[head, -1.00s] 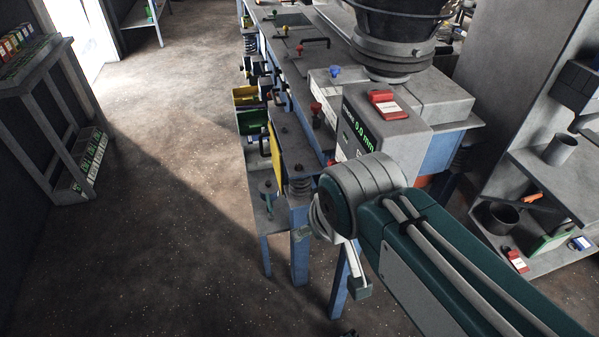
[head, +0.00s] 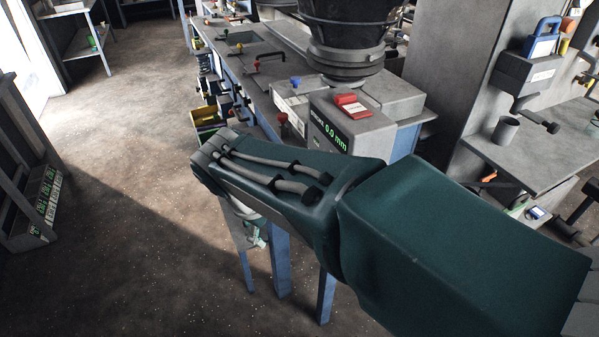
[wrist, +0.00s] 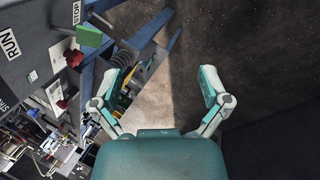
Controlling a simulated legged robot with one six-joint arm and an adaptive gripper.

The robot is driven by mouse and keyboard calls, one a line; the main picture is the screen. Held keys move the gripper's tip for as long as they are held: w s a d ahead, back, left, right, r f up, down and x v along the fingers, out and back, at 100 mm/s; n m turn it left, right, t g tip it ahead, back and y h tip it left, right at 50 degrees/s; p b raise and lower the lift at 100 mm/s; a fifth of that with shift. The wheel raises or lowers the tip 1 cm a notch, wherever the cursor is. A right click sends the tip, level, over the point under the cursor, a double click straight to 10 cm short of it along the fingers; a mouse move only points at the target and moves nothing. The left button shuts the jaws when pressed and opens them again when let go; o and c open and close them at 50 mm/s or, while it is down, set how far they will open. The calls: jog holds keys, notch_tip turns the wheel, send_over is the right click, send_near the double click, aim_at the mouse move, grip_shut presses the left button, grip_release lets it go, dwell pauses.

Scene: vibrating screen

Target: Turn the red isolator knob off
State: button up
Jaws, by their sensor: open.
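In the wrist view, my gripper (wrist: 163,70) is open, its two fingers wide apart with bare floor between them. A red knob (wrist: 73,57) is at the upper left, outside the fingers and touched by neither. It sits on a grey panel face near RUN and STOP labels and a green part (wrist: 88,37). A second red knob (wrist: 62,104) is lower down. In the head view, a red knob (head: 283,118) stands on the machine's near side, just beyond my arm. I cannot tell which knob is the isolator. My arm hides most of my gripper there.
A grey box with a green 0.0 mm display (head: 335,135) and a red-topped item (head: 352,106) sit by the dark hopper (head: 345,45). The blue-legged machine frame (head: 280,262) is below my arm. Open floor (head: 120,170) lies left; a shelf (head: 535,150) is right.

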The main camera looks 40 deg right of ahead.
jog(key=w+d+f+n+g+h, duration=0.3)
jog(key=w+d+f+n+h, duration=0.3)
jog(key=w, duration=0.3)
jog(key=w+d+f+n+g+h, duration=0.2)
jog(key=w+d+f+n+h, duration=0.2)
jog(key=w+n+h, duration=0.4)
jog(key=d, duration=0.3)
jog(key=s+d+m, duration=0.1)
jog(key=d, duration=0.3)
jog(key=d+m, duration=0.1)
jog(key=d, duration=0.3)
jog(key=shift+s+f, duration=0.15)
jog(key=shift+s, duration=0.05)
jog(key=c, duration=1.2)
